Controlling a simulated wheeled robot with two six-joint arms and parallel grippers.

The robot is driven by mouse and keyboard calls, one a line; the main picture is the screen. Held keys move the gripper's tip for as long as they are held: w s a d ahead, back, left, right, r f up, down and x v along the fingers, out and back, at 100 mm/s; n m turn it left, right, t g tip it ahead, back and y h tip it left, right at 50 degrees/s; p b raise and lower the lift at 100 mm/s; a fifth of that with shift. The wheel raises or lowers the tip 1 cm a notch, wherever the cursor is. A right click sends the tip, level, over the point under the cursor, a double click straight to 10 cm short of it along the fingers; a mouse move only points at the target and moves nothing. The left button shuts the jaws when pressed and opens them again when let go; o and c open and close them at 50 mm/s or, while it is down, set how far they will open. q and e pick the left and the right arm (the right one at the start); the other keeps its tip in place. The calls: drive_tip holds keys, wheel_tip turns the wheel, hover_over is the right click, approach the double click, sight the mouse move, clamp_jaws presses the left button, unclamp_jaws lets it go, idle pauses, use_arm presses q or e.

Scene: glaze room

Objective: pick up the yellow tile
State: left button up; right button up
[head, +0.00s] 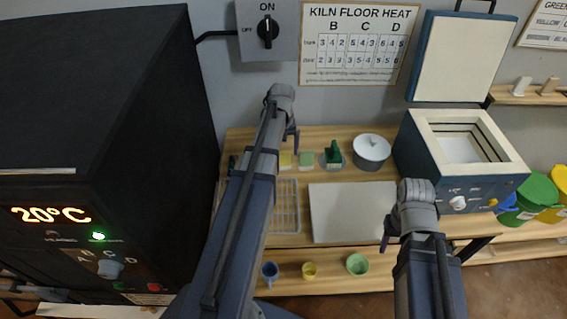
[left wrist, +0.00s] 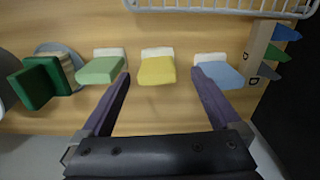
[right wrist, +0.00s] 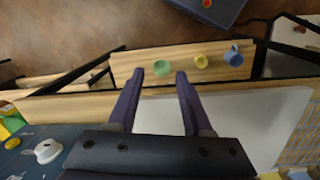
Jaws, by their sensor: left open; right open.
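The yellow tile (left wrist: 156,68) lies on the wooden table in the left wrist view, with a pale back edge. It also shows in the head view (head: 285,160), partly beside my left arm. A green tile (left wrist: 101,68) is to its left and a blue tile (left wrist: 218,72) to its right. My left gripper (left wrist: 161,78) is open above the table, its fingers to either side of the yellow tile in the picture. I cannot tell its height above the tile. My right gripper (right wrist: 160,73) is open and empty, near the front of the white board (head: 350,212).
A wire rack (left wrist: 220,8) lies close to the tiles. The open kiln (head: 465,150) is farther right. Cups (head: 310,270) stand on the lower shelf.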

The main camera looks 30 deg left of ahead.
sight(283, 165)
use_arm(q)
drive_tip(key=shift+w+d+f+b, duration=0.1)
drive_tip(key=shift+w+f+b, duration=0.05)
drive_tip(key=shift+f+b, duration=2.5)
drive_tip(key=shift+r, duration=0.1)
drive_tip(key=shift+c, duration=0.3)
clamp_jaws()
